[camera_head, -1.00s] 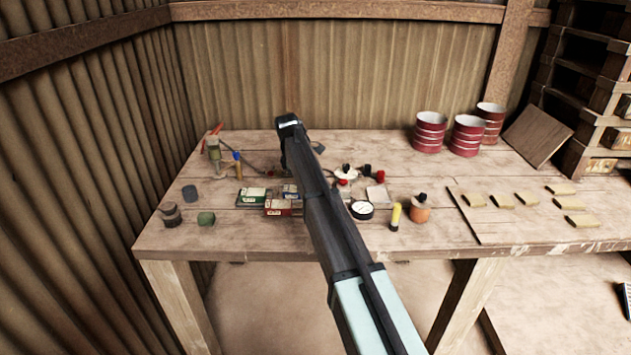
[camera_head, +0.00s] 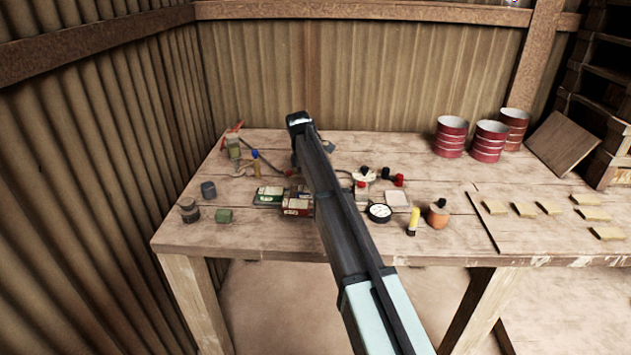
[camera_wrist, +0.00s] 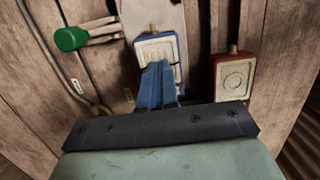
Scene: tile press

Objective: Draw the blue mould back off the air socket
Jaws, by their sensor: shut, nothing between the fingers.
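The blue mould (camera_wrist: 171,44), a blue-framed block with a cream face, lies ahead of my gripper in the wrist view. A brass fitting stands at its far end, by a pale grey plate (camera_wrist: 143,10); I cannot tell whether the mould is seated on the air socket. My gripper (camera_wrist: 159,66) has its blue fingers together, with nothing between them. The tips overlap the mould's near part in the picture; contact is unclear. In the head view my arm hides the gripper and most of the area around the mould.
A red mould (camera_wrist: 233,76) with a brass nipple lies close on the right in the wrist view. A green knob (camera_wrist: 70,39) on a valve and a hose are at left. Green (camera_head: 269,196) and red (camera_head: 297,207) blocks and a gauge (camera_head: 379,213) stand on the bench (camera_head: 250,238).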

